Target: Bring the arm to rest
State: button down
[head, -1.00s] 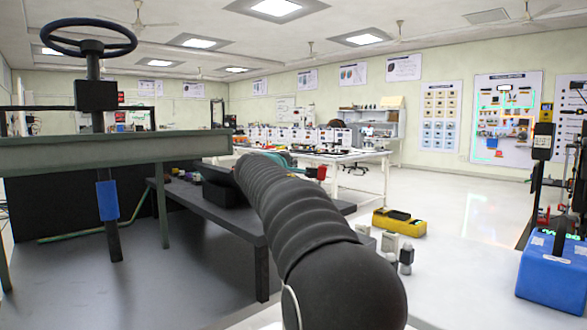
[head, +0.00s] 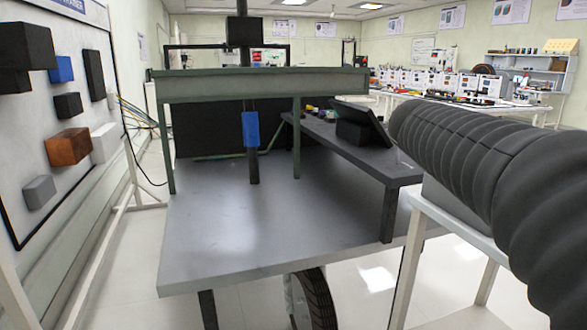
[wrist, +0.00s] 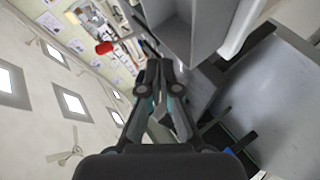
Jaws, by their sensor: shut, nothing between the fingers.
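My gripper (wrist: 158,68) shows in the wrist view, with its two dark fingers drawn together and nothing between them. It points out into the room, and the wrist picture is turned on its side. In the head view my black ribbed arm reaches in from the right edge, and the gripper itself is hidden. I cannot tell how far the gripper is from the bench.
The grey chassis platform (head: 235,235) fills the middle, with a green frame (head: 270,86) above it. A tablet (head: 362,122) stands on the bench. A board with mounted blocks (head: 50,190) stands at the left. White tables (head: 450,98) are behind. Floor shows at front left.

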jog(key=s+a+f+m+g+y, duration=0.1)
jog(key=s+a+f+y, duration=0.1)
jog(key=s+a+f, duration=0.3)
jog(key=s+a+f+m+g+y, duration=0.1)
jog(key=s+a+f, duration=0.4)
jog(key=s+f, duration=0.5)
jog(key=s+a+f+m+g+y, duration=0.1)
jog(key=s+a+f+y, duration=0.4)
jog(key=s, duration=0.9)
notch_tip(320, 180, down, 3)
jog(key=shift+a+r+m+g, duration=0.1)
jog(key=shift+a+m+g, duration=0.15)
jog(key=shift+m, duration=0.65)
jog(key=shift+s, duration=0.1)
